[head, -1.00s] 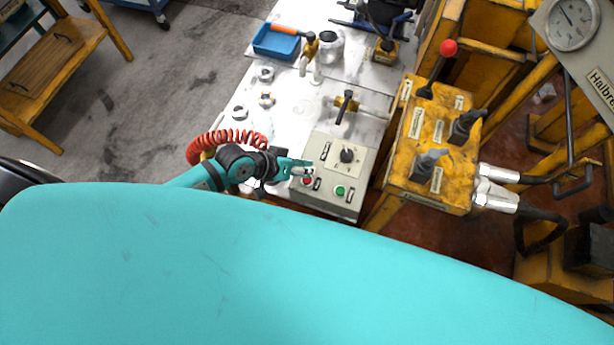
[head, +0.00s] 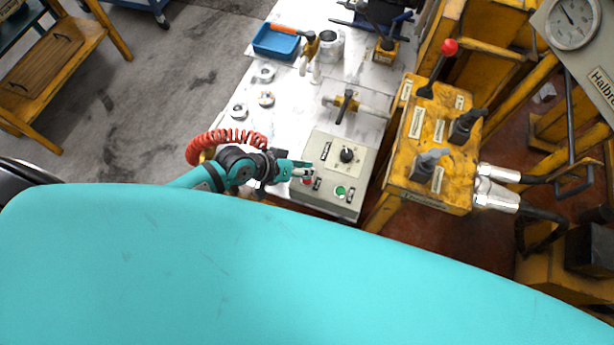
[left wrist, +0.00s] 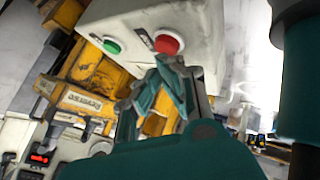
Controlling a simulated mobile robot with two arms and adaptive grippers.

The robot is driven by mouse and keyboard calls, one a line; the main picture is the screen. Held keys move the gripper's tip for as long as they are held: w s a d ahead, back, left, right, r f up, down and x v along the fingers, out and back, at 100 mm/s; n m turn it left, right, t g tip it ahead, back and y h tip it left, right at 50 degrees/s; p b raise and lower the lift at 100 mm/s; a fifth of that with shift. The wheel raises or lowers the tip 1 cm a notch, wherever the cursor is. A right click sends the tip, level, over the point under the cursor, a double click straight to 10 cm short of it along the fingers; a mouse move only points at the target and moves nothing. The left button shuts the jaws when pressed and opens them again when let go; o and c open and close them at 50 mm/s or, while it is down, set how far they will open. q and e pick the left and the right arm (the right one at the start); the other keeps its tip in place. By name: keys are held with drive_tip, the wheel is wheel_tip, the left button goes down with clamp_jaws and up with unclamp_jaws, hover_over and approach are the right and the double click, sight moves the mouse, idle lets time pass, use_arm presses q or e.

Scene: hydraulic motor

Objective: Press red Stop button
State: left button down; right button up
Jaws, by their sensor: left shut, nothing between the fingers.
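The grey control box (head: 325,202) stands at the near end of the white table and carries a black knob (head: 347,155), a green button (head: 340,190) and the red Stop button (head: 307,181). My left gripper (head: 308,173) is shut and empty, with its tips at the red button and partly covering it. In the left wrist view the red button (left wrist: 169,43) shows just beyond the closed fingertips (left wrist: 165,62), with the green button (left wrist: 112,46) to its left. I cannot tell whether the tips touch the button. My right gripper is not in view.
A yellow lever console (head: 432,150) stands right of the box. A coiled red hose (head: 225,140) lies beside my left arm. The table also holds a blue tray (head: 276,41), metal rings (head: 264,75) and a clamp (head: 345,104). The pressure gauge (head: 572,23) is at top right.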

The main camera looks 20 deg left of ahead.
use_arm(q)
drive_tip(key=shift+f, duration=0.4)
idle(0.3)
drive_tip(key=shift+r+p, duration=0.65)
drive_tip(key=shift+r, duration=0.2)
wheel_tip(320, 180, up, 5)
drive_tip(key=p, duration=0.5)
drive_tip(key=shift+r, duration=0.1)
idle(0.7)
